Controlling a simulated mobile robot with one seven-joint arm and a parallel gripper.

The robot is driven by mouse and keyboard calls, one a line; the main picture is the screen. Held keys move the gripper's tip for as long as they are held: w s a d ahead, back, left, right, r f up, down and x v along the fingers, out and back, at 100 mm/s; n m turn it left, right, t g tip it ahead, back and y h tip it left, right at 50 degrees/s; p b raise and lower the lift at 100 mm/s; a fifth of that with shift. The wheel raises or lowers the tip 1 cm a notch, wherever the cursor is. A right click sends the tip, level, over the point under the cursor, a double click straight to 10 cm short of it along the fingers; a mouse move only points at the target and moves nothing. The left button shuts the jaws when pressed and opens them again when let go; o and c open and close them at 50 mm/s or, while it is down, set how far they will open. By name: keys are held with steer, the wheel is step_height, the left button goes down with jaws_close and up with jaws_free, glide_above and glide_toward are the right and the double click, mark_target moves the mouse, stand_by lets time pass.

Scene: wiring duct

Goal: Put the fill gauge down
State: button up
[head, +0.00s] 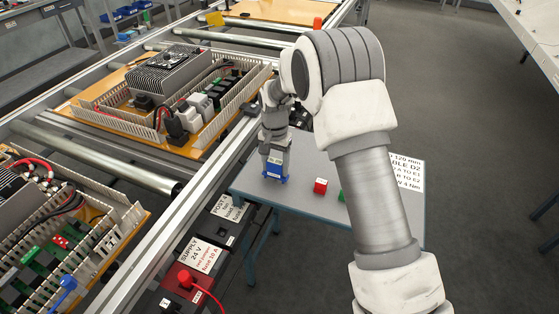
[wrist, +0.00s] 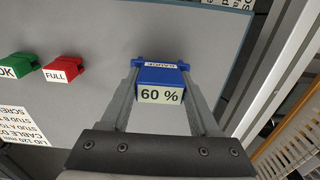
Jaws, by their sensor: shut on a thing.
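The fill gauge is a blue block (wrist: 160,78) with a "60 %" label and a second label on its top end, in the wrist view. My gripper (wrist: 160,84) is shut on it, one finger on each side. In the head view the blue block (head: 275,172) is at the left part of the grey side table (head: 310,204), below my gripper (head: 275,150). It is upright and at or just above the table top; I cannot tell if it touches.
A red block (head: 320,186) labelled "FULL" and a green block (head: 341,196) stand to the right on the table. A printed sheet (head: 408,172) lies at its right edge. The conveyor rail (head: 190,205) and a board with wiring duct (head: 185,148) are to the left.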

mark_target(279, 161)
steer(key=w, duration=0.1)
steer(key=w+d, duration=0.1)
steer(key=w, duration=0.1)
steer(key=shift+d, duration=0.1)
steer(key=shift+f, duration=0.35)
steer(key=shift+f+b, duration=0.15)
steer(key=shift+b, duration=0.15)
steer(key=o, duration=1.3)
